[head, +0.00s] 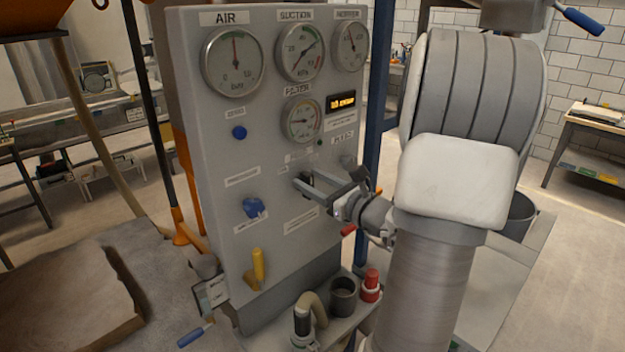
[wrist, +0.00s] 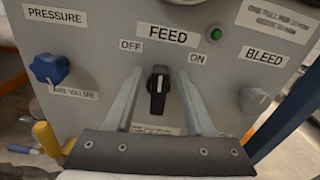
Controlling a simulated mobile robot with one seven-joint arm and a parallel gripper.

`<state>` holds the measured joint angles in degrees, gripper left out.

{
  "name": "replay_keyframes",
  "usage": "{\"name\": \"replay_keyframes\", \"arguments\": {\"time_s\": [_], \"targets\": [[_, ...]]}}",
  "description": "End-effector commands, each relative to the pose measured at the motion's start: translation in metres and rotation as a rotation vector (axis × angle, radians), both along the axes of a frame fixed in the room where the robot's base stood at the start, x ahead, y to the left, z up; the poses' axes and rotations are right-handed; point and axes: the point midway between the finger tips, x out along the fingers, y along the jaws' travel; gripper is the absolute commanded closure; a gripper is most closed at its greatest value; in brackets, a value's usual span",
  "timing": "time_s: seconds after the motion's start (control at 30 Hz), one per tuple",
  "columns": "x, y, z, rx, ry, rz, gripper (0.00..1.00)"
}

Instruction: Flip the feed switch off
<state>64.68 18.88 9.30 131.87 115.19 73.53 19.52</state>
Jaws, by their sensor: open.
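The feed switch (wrist: 158,90) is a black rotary knob with a white line, under the FEED label in the wrist view. OFF is printed to its upper left and ON to its upper right. The white line points nearly straight up; I cannot tell clearly which label it favours. My gripper (wrist: 159,76) is open, with one finger on each side of the switch and a visible gap to both. In the head view my gripper (head: 308,182) reaches the grey panel (head: 215,150) from the right, and the switch is mostly hidden by the fingers.
The blue pressure knob (wrist: 48,68) is left of the switch and the grey bleed knob (wrist: 254,100) right. A green lamp (wrist: 215,34) sits above ON. A yellow lever (head: 258,268) sticks out low on the panel. Gauges fill the panel's top; a dark cup (head: 343,296) stands below.

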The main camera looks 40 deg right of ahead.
Motion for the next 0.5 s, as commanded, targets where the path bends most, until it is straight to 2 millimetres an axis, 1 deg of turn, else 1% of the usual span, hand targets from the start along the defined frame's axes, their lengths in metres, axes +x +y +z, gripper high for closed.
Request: {"name": "replay_keyframes", "arguments": {"time_s": [0.2,0.27,0.3,0.37,0.5], "targets": [[0.0005,0.0001,-0.0001,0.0,0.0,0.0,0.45],[0.0004,0.0001,-0.0001,0.0,0.0,0.0,0.54],[0.0003,0.0001,-0.0001,0.0,0.0,0.0,0.61],[0.0003,0.0001,-0.0001,0.0,0.0,0.0,0.72],[0.0001,0.0001,-0.0001,0.001,0.0,0.0,0.97]]}}
